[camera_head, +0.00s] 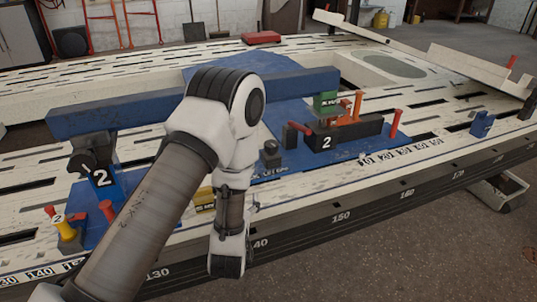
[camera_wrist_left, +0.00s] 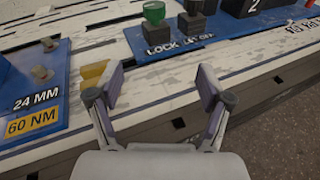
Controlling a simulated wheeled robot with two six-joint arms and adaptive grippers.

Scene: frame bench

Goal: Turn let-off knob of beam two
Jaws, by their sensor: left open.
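In the wrist view, the dark let-off knob (camera_wrist_left: 190,25) stands on a blue plate behind the printed words LET OFF. A green knob (camera_wrist_left: 154,12) stands to its left behind the word LOCK. My left gripper (camera_wrist_left: 160,75) is open and empty, its fingers apart over the bench's near edge, short of both knobs. In the head view, the blue beam (camera_head: 290,83) lies across the bench, beside a black block marked 2 (camera_head: 345,140). A dark knob (camera_head: 270,155) shows beside my arm, which hides part of the plate. My left fingers are not clear there.
A blue plate marked 24 MM and 60 NM (camera_wrist_left: 30,115) lies to the left in the wrist view. The block carries red and orange levers (camera_head: 394,124). A second stand marked 2 (camera_head: 102,178) is at left. Open floor (camera_head: 400,255) lies in front of the bench.

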